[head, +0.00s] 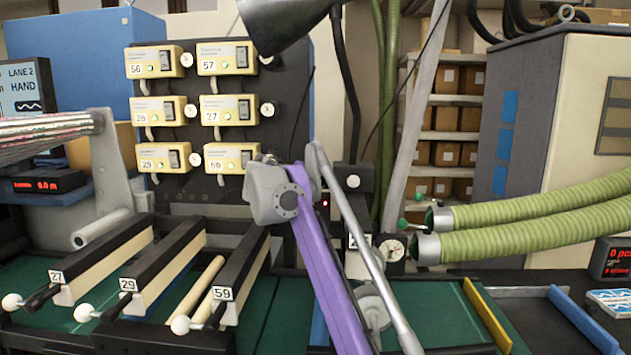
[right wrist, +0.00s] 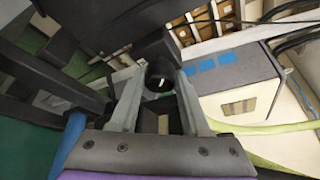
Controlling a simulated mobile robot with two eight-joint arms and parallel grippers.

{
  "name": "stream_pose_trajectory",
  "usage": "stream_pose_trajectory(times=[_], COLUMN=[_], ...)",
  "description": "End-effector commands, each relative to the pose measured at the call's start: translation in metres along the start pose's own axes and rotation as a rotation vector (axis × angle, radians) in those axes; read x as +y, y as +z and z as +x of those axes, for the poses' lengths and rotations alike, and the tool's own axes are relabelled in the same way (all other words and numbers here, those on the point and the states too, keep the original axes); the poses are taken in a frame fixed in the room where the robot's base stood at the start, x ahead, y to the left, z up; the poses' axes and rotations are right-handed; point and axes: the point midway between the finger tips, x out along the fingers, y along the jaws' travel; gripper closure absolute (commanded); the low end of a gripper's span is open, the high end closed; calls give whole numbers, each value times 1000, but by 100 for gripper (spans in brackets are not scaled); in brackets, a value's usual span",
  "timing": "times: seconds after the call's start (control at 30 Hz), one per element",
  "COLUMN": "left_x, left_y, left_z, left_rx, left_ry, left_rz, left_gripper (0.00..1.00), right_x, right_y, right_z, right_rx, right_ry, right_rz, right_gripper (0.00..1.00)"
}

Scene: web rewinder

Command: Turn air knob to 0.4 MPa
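The air knob (right wrist: 160,80) is a dark round knob with a short white mark, below a black block in the right wrist view. My right gripper (right wrist: 161,76) has its two grey fingers apart, with the tips on either side of the knob. I cannot tell whether they touch it. In the head view a small round white-faced gauge (head: 394,250) sits right of my purple right arm; its reading is too small to make out. My right fingers and the knob cannot be made out in that view. My left gripper is not in view.
Green hoses (head: 540,225) run in from the right near the gauge. A cream and grey cabinet (head: 590,110) stands behind them. Numbered yellow modules (head: 230,108) hang on the back panel. Black bars with white ball ends (head: 180,325) lie over the green table at left.

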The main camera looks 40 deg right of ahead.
Motion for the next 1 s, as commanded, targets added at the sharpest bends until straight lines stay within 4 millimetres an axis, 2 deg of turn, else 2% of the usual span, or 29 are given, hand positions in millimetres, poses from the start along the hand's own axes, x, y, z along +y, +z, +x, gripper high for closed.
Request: stream_pose_trajectory(times=[0.03,0.17,0.2,0.57,1.0], left_x=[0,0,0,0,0], left_y=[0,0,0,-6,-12], left_z=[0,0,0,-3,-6], left_rx=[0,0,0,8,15], left_ry=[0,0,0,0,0], left_rz=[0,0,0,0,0], left_gripper=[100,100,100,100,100], right_x=[0,0,0,-3,-5], right_y=[0,0,0,1,0], right_z=[0,0,0,0,0], right_rx=[0,-1,-1,0,7], right_ry=[0,0,0,26,153], right_rz=[0,0,0,61,340], right_gripper=[76,99,100,100,100])
